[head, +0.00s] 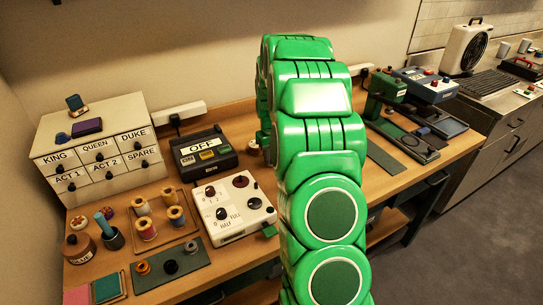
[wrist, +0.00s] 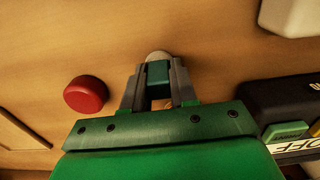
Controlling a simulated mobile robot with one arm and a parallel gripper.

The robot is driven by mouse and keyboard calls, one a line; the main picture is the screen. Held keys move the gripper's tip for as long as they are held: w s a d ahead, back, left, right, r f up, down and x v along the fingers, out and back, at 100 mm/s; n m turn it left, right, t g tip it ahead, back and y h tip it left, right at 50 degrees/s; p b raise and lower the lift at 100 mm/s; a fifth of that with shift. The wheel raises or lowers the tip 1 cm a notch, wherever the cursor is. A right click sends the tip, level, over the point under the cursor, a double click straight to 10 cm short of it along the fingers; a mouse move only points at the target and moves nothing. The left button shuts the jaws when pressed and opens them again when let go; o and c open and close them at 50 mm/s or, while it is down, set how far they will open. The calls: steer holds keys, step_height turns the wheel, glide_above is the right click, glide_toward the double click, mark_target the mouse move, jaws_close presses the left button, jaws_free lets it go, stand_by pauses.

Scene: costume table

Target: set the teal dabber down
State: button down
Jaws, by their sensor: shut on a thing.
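My gripper (wrist: 158,88) is shut on the teal dabber (wrist: 159,72), whose teal body sits between the two fingers in the wrist view. A pale rounded end of it shows just past the fingertips. Wooden tabletop (wrist: 215,50) lies around and beyond it; I cannot tell whether the dabber touches the wood. In the head view my green arm hides most of the gripper and the dabber.
A round red thing (wrist: 86,95) stands left of the gripper in the wrist view. The dark OFF box (head: 203,152) is close by, at right in the wrist view (wrist: 285,100). A white control box (head: 233,207) is nearer the front. Bare wood lies between the red thing and the OFF box.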

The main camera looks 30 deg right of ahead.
steer(key=c, duration=0.9)
jaws_free()
steer(key=shift+f, duration=0.1)
step_height(320, 180, up, 11)
steer(key=shift+w+r, duration=0.1)
steer(key=shift+r, duration=0.1)
steer(key=shift+a+r, duration=0.1)
steer(key=shift+r, duration=0.4)
steer(key=s+a+r, duration=0.2)
steer(key=s+a, duration=0.4)
steer(key=s, duration=0.4)
steer(key=s+a+r+g, duration=0.1)
steer(key=s+a+r, duration=0.2)
steer(key=s+a, duration=0.4)
steer(key=s+a+r, duration=0.2)
steer(key=s+a, duration=0.5)
steer(key=s, duration=0.6)
steer(key=shift+s+r, duration=0.15)
steer(key=shift+r, duration=0.1)
steer(key=shift+g, duration=0.4)
steer(key=s+a, duration=0.1)
steer(key=s, duration=0.3)
steer(key=s+f, duration=0.1)
steer(key=s, duration=0.3)
steer(key=s+a+f, duration=0.1)
steer(key=s, duration=0.4)
steer(key=shift+a+f, duration=0.15)
steer(key=shift+a, duration=0.2)
